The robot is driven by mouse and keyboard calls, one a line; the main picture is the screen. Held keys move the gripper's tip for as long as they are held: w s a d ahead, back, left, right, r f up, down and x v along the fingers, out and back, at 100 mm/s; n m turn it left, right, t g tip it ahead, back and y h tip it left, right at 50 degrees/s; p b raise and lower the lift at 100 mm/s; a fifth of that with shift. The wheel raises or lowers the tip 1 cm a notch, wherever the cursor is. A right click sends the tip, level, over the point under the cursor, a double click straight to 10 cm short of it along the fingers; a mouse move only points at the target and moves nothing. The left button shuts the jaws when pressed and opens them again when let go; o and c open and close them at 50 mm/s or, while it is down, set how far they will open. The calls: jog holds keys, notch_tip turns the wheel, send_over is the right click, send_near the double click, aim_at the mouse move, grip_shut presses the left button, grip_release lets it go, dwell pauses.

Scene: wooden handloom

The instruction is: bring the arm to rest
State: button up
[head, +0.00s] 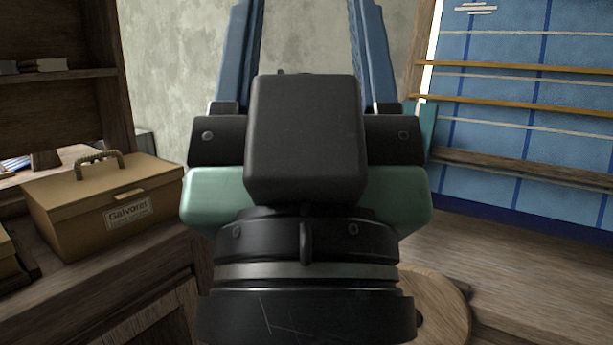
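My gripper (305,25) is large in the middle of the head view and points up and away. Its two blue fingers stand wide apart, with only the grey wall showing between them. The top edge of the picture cuts off the fingertips. The black and green gripper body hides what lies behind it. I see nothing held between the visible parts of the fingers.
A tan box (105,205) with a handle and a label sits on a wooden surface at the left, below a dark shelf (55,77). A blue panel (530,100) with wooden bars stands at the right. A round wooden top (443,305) shows behind my wrist.

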notch_tip(320, 180, up, 33)
jog(key=p, duration=3.1)
jog(key=shift+r, duration=0.2)
jog(key=w+d+f+m+g+h+b, duration=0.25)
jog(key=f+b, duration=0.45)
jog(key=f, duration=0.7)
jog(key=w+d+f+m+g+h+b, duration=0.15)
jog(key=w+d+f+h+b, duration=0.35)
jog(key=f, duration=0.9)
jog(key=w+d+f+m+g+b, duration=0.1)
jog(key=w+d+f+g+b, duration=0.15)
jog(key=f+b, duration=0.85)
jog(key=s+d+f+g+h+b, duration=0.2)
jog(key=f+b, duration=0.5)
jog(key=f, duration=1.5)
jog(key=s+d+f+g+h+b, duration=0.1)
jog(key=s+d+f+g+b, duration=0.5)
jog(key=f, duration=1.6)
jog(key=w+d, duration=0.1)
jog(key=w, duration=0.3)
jog(key=w+d+t, duration=0.1)
jog(key=w, duration=0.4)
jog(key=w+d+t+b, duration=0.1)
jog(key=w+d, duration=0.1)
jog(key=w, duration=0.2)
jog(key=shift+w+m+y, duration=0.25)
jog(key=shift+w+m, duration=0.1)
jog(key=shift+m, duration=0.05)
